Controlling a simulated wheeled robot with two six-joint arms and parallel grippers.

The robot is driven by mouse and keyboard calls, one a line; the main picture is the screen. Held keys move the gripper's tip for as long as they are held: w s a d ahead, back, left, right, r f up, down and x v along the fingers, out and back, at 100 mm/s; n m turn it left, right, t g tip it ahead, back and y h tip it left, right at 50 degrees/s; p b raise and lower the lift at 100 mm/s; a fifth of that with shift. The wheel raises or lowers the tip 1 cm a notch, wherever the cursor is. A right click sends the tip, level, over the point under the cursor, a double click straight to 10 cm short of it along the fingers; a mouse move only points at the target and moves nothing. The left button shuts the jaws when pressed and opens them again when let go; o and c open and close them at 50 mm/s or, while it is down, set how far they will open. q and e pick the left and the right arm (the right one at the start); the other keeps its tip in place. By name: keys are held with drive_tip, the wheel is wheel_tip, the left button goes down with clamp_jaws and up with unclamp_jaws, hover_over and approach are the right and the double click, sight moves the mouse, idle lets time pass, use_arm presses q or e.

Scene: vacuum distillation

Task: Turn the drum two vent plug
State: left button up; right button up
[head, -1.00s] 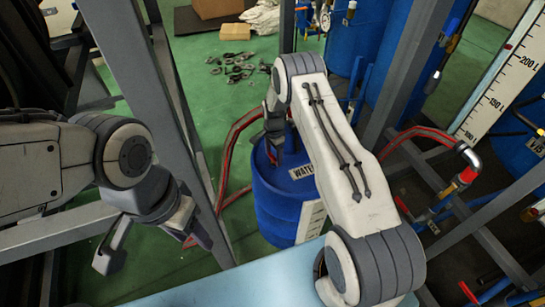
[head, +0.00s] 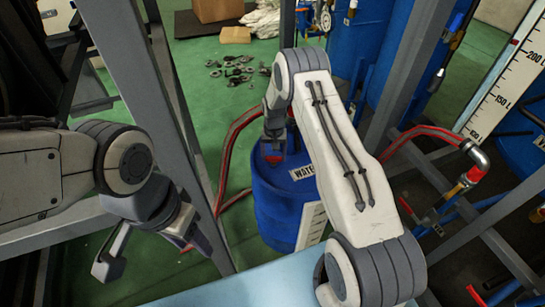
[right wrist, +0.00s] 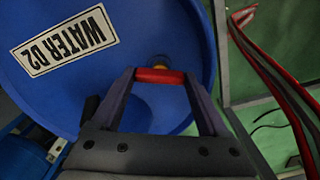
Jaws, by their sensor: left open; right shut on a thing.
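The blue drum (head: 275,207) stands on the floor below my right arm, and its label reads WATER 02 in the right wrist view (right wrist: 65,40). The vent plug's red handle (right wrist: 160,75) sits over a brass-coloured fitting near the edge of the drum top. My right gripper (right wrist: 160,78) is shut on the red handle, one finger at each end. In the head view the right gripper (head: 274,150) is at the drum top, partly hidden by its arm. My left gripper (head: 155,256) is open and empty at the left, away from the drum.
Grey frame posts (head: 185,120) stand left and right of the drum. Red hoses (head: 228,150) run beside it, and a pipe with a red valve (head: 465,180) is at the right. Loose metal parts (head: 230,72) lie on the green floor behind. A pale blue surface (head: 240,280) is in front.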

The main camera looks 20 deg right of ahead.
sight(274, 157)
drive_tip(key=n, duration=0.5)
drive_tip(key=shift+n+b, duration=0.3)
drive_tip(key=shift+b, duration=0.1)
drive_tip(key=n, duration=0.4)
drive_tip(key=shift+n, duration=0.4)
drive_tip(key=o, duration=1.2)
drive_tip(key=shift+o, duration=0.2)
wheel_tip(274, 157, up, 10)
drive_tip(key=shift+r, duration=0.25)
